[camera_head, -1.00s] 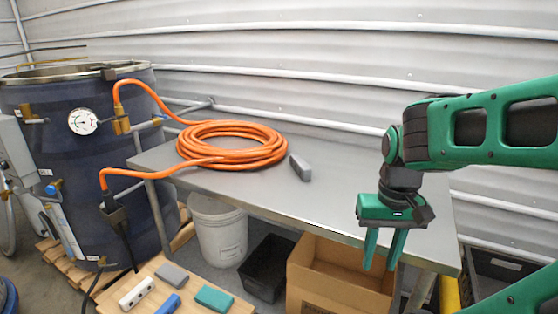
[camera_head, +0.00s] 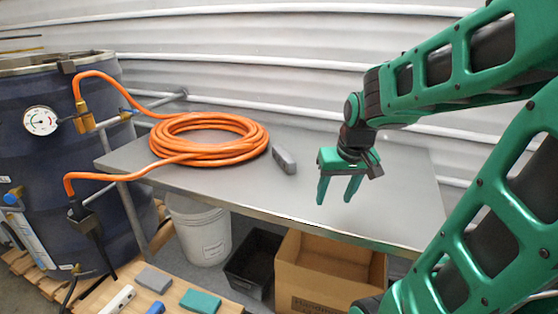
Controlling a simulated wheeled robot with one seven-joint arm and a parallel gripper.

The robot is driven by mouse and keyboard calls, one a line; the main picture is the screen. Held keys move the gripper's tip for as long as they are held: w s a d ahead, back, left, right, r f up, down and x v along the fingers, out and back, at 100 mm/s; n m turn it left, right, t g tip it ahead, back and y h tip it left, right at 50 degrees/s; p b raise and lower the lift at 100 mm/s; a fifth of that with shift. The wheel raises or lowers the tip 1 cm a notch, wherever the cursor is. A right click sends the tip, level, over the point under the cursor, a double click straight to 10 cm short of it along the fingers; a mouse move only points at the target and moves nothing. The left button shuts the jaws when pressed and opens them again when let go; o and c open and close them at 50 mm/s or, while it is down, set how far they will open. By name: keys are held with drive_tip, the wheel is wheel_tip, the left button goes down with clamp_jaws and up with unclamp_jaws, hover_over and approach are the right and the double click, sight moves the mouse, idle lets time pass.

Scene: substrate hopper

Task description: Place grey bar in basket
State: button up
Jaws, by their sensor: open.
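A dark grey bar (camera_head: 284,160) lies on the grey metal table (camera_head: 300,205), just right of the orange hose coil. A flatter grey block (camera_head: 153,279) lies on the wooden pallet at the lower left. My gripper (camera_head: 336,199) is open and empty, fingers pointing down, to the right of the grey bar and apart from it. A black open bin (camera_head: 245,281) stands on the floor under the table and looks empty; no other basket shows clearly. My arm reaches in from the right.
The orange hose coil (camera_head: 210,152) covers the table's left part and runs to the blue drum (camera_head: 75,125). A white bucket (camera_head: 199,232) and cardboard box (camera_head: 315,284) stand below. A green block (camera_head: 200,301) lies on the pallet. The table's right part is clear.

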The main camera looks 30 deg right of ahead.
sight(284, 153)
drive_tip(key=w+d+n+t, duration=0.1)
drive_tip(key=w+t, duration=0.1)
drive_tip(key=w, duration=0.7)
drive_tip(key=w+d+n+t, duration=0.1)
drive_tip(key=w+t, duration=0.1)
drive_tip(key=w, duration=0.7)
drive_tip(key=w+n+t, duration=0.1)
drive_tip(key=w, duration=0.9)
drive_tip(key=shift+d+f+t, duration=0.1)
drive_tip(key=shift+d+t, duration=0.3)
drive_tip(key=shift+d+x, duration=0.25)
drive_tip(key=shift+x, duration=1.3)
drive_tip(key=shift+d+x, duration=0.2)
drive_tip(key=shift+x, duration=1.35)
drive_tip(key=shift+s, duration=0.1)
drive_tip(key=shift+c, duration=0.3)
clamp_jaws()
